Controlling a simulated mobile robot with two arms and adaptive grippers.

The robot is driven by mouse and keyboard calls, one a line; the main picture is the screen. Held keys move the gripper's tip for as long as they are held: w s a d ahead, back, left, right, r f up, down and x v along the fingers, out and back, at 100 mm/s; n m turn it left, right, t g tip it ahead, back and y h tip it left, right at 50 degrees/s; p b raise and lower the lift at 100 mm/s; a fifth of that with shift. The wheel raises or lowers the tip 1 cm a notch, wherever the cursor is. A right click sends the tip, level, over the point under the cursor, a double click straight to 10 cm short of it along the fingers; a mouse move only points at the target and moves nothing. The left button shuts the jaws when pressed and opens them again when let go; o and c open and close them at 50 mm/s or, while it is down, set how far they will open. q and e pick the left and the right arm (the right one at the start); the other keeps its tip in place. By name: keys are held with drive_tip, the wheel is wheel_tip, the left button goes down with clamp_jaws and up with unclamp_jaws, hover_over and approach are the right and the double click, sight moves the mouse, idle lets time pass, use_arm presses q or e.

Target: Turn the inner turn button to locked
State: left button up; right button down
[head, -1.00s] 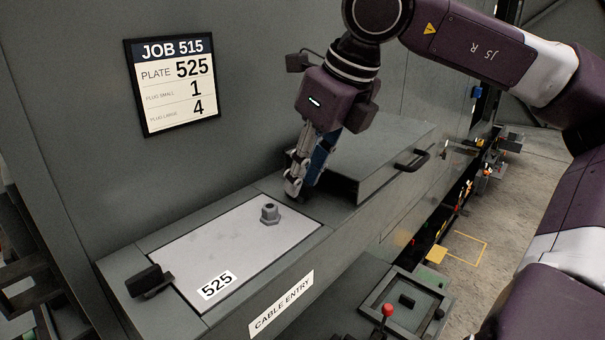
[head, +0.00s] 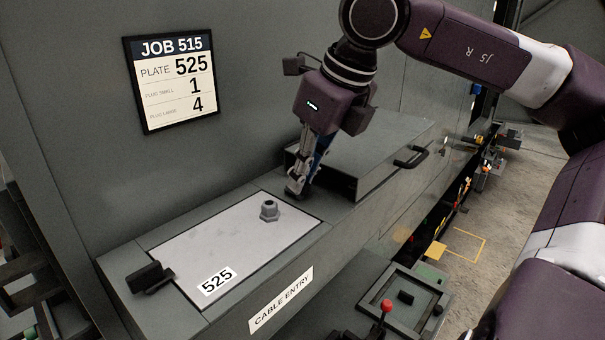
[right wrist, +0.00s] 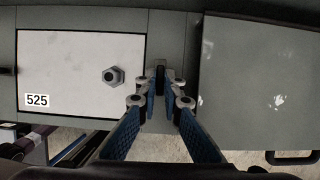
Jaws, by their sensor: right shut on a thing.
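My right gripper (head: 295,190) points down at the right edge of the pale plate marked 525 (head: 215,252). In the right wrist view its fingertips (right wrist: 160,82) are shut on a small dark turn button (right wrist: 160,66), the inner one. The button is mostly hidden by the fingers; what shows lies just right of the plate's edge, and its exact angle is hard to tell. The other turn button (head: 150,278), black, sits at the plate's left edge. A grey hex plug (head: 269,210) stands on the plate. My left gripper is not in view.
A raised grey box cover with a black handle (head: 411,159) stands close right of the gripper. A job sign (head: 172,83) hangs on the wall behind. A tray with a red-knobbed lever (head: 386,306) is at front right. The space above the plate is clear.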

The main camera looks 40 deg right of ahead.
drive_tip(key=shift+r, duration=0.1)
drive_tip(key=n+y+p, duration=0.1)
drive_tip(key=n, duration=0.2)
drive_tip(key=shift+d+r, duration=0.1)
drive_tip(key=n+y+p, duration=0.1)
drive_tip(key=n+p, duration=0.1)
drive_tip(key=shift+w+r+n+g, duration=0.1)
drive_tip(key=shift+n+g, duration=0.2)
drive_tip(key=n+g+y+p, duration=0.1)
drive_tip(key=n+p, duration=0.2)
drive_tip(key=n+g+p, duration=0.1)
drive_tip(key=n+p, duration=0.3)
drive_tip(key=shift+w+d+y, duration=0.15)
drive_tip(key=shift+d+y, duration=0.05)
drive_tip(key=shift+y, duration=0.2)
drive_tip(key=n+g+p, duration=0.1)
drive_tip(key=n, duration=0.1)
drive_tip(key=shift+n, duration=0.4)
drive_tip(key=shift+w+f+n+g+p, duration=0.2)
drive_tip(key=shift+n+g+p, duration=0.25)
drive_tip(key=shift+n, duration=0.65)
drive_tip(key=c, duration=2.1)
unclamp_jaws()
drive_tip(key=shift+s, duration=0.1)
